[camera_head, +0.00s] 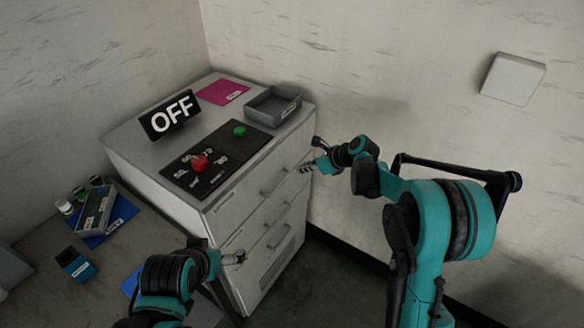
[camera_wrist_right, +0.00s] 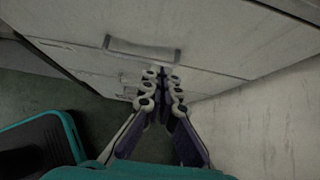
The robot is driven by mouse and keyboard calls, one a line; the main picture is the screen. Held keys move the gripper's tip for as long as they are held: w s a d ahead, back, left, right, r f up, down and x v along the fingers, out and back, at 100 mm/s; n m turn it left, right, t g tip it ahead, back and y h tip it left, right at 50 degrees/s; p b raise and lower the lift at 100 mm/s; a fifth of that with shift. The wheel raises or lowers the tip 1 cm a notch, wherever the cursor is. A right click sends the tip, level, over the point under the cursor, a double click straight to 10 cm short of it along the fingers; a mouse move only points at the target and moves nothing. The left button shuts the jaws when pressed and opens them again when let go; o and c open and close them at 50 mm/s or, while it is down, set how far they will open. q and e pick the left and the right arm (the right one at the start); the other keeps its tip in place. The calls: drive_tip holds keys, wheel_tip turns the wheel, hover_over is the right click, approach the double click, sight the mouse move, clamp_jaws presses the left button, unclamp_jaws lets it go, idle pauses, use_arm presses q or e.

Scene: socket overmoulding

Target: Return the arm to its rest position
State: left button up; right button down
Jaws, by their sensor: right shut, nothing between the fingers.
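My right arm comes in from the right in the head view. Its gripper (camera_head: 308,167) is beside the right edge of the white drawer cabinet (camera_head: 262,225). In the right wrist view the right gripper (camera_wrist_right: 162,78) is shut and empty, with a drawer handle (camera_wrist_right: 143,50) beyond its fingertips. My left gripper (camera_head: 236,257) is low in front of the cabinet in the head view. It is small there, and I cannot tell its finger state.
On the cabinet are a black panel (camera_head: 222,160) with a red knob (camera_head: 200,161) and green button (camera_head: 239,131), an OFF sign (camera_head: 170,115), a grey tray (camera_head: 268,112) and a magenta sheet (camera_head: 222,92). A table (camera_head: 48,240) with small items stands left. Walls close the back and right.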

drive_tip(key=v, duration=0.4)
drive_tip(key=shift+d+p, duration=0.1)
drive_tip(key=shift+p, duration=0.3)
drive_tip(key=s+d+r+n+h, duration=0.2)
drive_tip(key=s+d+r+n, duration=0.1)
drive_tip(key=s+r+n, duration=0.5)
drive_tip(key=s+d+f+n+t+h, duration=0.1)
drive_tip(key=s+d+n+h, duration=0.2)
drive_tip(key=s+n, duration=0.5)
drive_tip(key=s+d+f+n+t+h, duration=0.1)
drive_tip(key=s+d+n, duration=0.4)
drive_tip(key=s, duration=1.1)
drive_tip(key=f+n+h, duration=0.1)
drive_tip(key=n, duration=0.2)
drive_tip(key=shift+s+d+f+n+h, duration=0.2)
drive_tip(key=shift+s+n+h, duration=0.1)
drive_tip(key=shift+n+h, duration=0.1)
